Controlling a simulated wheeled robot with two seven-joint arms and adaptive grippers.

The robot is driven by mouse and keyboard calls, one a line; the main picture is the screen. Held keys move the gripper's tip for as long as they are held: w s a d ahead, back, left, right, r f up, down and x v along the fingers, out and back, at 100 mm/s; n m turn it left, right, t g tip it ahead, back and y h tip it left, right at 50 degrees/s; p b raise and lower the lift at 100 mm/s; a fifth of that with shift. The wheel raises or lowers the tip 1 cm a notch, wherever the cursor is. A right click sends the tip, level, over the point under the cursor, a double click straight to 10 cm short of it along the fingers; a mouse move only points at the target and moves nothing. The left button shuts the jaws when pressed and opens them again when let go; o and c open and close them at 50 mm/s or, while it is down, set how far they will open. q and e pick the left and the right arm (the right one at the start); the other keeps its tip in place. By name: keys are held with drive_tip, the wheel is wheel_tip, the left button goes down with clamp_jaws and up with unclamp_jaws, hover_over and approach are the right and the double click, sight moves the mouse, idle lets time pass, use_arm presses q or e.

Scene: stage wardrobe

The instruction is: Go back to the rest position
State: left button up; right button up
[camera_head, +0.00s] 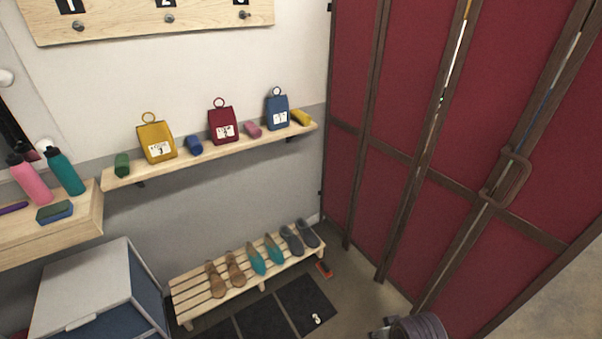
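Neither gripper's fingers show in the head view. A rounded grey ribbed part with a dark piece at its left shows at the bottom edge, right of the middle; it looks like part of my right arm, cut off by the frame. I cannot see it touching or holding anything. No part of my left arm shows.
Tall red wardrobe doors (480,136) with a brown handle (507,180) stand close on the right. A wall shelf (227,151) bears three tagged pouches. A slatted bench (192,300) holds shoes. A white-topped cabinet (85,287) stands lower left. Floor shows between bench and doors.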

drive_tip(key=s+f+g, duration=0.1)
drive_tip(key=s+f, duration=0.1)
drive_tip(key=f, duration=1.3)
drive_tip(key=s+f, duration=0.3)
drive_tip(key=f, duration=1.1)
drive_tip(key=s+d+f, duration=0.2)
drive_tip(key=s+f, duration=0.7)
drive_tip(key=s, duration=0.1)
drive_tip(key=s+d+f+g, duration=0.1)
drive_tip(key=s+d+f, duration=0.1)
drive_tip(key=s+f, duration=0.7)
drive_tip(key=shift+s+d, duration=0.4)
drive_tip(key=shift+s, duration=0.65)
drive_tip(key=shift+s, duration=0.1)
